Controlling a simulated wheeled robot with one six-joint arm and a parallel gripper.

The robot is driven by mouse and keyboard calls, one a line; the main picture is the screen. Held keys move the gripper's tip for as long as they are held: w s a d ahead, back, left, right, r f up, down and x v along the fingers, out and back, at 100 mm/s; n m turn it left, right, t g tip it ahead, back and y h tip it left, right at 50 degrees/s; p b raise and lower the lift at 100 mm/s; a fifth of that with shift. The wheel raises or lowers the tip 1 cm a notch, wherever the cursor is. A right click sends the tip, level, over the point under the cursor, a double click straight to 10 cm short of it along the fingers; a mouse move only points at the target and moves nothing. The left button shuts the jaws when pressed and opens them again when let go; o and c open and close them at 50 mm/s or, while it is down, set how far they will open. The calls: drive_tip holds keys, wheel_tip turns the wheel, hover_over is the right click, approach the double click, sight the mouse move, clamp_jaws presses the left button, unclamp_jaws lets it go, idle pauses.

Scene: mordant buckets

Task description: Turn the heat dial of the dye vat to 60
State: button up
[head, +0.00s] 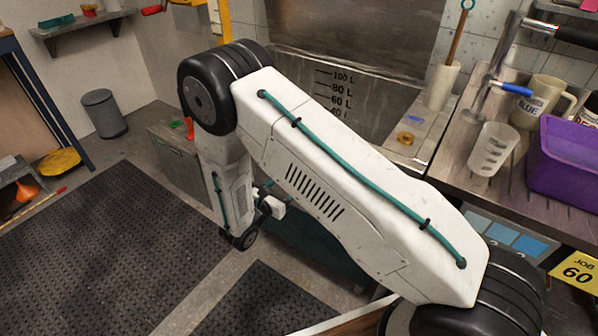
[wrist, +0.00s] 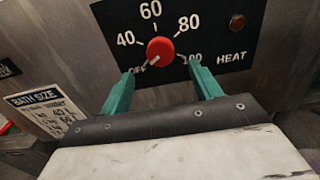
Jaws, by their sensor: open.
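In the wrist view, the red heat dial (wrist: 160,50) sits on a black panel (wrist: 225,22) marked OFF, 40, 60, 80, 100 and HEAT. The dial's white pointer is toward OFF, at lower left. My gripper (wrist: 162,78) is open, with its two teal fingers apart below and to either side of the dial. I cannot tell how far the fingertips are from the panel. In the head view, the metal vat (head: 345,50) with its litre scale stands behind my arm. The dial and my gripper's fingers are hidden there.
A BATH SIZE sign (wrist: 45,108) hangs left of the panel, and a dark round lamp (wrist: 237,21) is on it. In the head view, a purple bin (head: 570,165), a clear beaker (head: 492,148) and a white jug (head: 545,100) stand on the right bench. A yellow JOB 60 card (head: 578,272) is below.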

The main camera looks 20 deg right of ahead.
drive_tip(key=x, duration=0.7)
drive_tip(key=c, duration=1)
